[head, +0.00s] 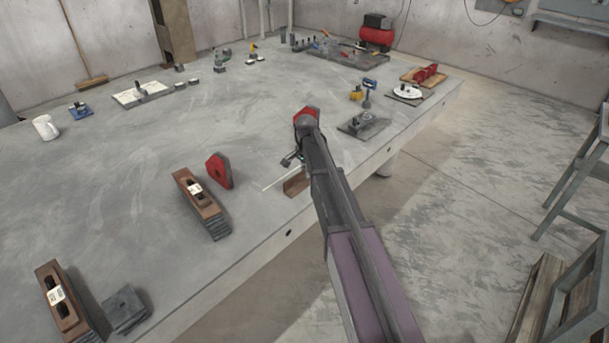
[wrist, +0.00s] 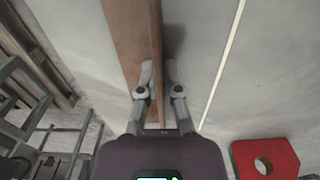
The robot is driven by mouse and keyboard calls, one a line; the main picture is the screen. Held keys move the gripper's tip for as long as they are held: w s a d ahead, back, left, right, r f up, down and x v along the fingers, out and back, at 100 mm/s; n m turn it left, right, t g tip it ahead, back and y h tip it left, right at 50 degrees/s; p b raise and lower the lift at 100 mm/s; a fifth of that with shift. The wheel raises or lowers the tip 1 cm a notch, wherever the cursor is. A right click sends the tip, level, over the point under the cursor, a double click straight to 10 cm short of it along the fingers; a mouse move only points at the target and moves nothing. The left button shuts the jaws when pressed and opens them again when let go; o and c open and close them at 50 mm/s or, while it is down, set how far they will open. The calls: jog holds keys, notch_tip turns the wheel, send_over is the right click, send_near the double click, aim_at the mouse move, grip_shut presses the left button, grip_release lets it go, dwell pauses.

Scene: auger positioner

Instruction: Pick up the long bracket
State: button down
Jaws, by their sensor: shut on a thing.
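The long bracket is a brown angle-shaped length. In the wrist view the bracket (wrist: 128,30) runs from the top edge down between my fingers. My gripper (wrist: 158,76) is shut on its upright flange, one finger on each side. In the head view a short part of the bracket (head: 296,185) shows near the table's front edge, beside my gripper (head: 291,160). My arm hides the rest of it there. I cannot tell whether the bracket touches the table.
A thin white strip (head: 280,179) lies beside the bracket on the grey table (head: 120,180). A red block with a hole (wrist: 264,159) is close by. Brown-topped stacks (head: 203,205) stand at left. A dark plate fixture (head: 364,125) is right of my arm.

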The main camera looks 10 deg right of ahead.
jog(key=shift+r, duration=0.1)
notch_tip(320, 180, up, 4)
jog(key=p, duration=0.4)
jog(key=s+d+p, duration=0.1)
jog(key=s+d, duration=0.8)
jog(key=s, duration=0.4)
jog(key=shift+d+r, duration=0.25)
jog(key=shift+r, duration=0.15)
jog(key=shift+s, duration=0.1)
